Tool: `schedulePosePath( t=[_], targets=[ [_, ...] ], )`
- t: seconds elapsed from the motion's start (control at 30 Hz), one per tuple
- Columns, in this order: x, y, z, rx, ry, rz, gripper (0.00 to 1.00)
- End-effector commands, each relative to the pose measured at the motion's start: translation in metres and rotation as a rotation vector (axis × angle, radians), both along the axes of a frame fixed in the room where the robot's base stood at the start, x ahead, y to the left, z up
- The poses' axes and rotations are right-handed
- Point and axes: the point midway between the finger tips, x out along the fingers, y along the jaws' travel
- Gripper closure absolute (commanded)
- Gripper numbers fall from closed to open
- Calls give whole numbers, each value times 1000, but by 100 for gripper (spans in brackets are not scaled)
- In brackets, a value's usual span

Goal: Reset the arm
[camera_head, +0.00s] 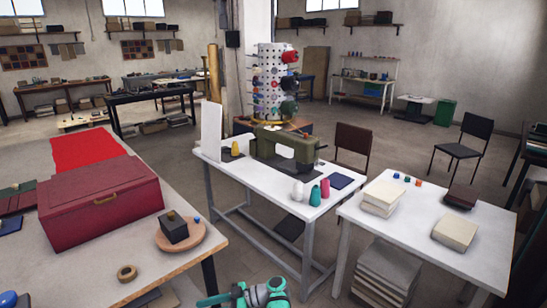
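The rest of the arm is cut off by the frame's lower edge. No visible part of the arm appears to touch a table.
At left, a table (95,272) bears a dark red box (103,205), a round wooden board (205,241) with a dark block, and a tape roll (127,273). Ahead, a white table (235,180) bears a green sewing machine (283,145). At right, another white table (400,218) holds book-like stacks (382,195).

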Motion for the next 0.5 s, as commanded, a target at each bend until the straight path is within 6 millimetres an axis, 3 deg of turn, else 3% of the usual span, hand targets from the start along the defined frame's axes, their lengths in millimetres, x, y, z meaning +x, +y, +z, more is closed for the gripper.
schedulePosePath(
  t=[0.03, 0.2, 0.5],
  targets=[
    [-10, 2, -27, -33, 29, -35, 63],
    [-35, 1, -103, -154, 114, -180, 63],
    [-95, -16, -212, -336, 226, -448, 63]
  ],
)
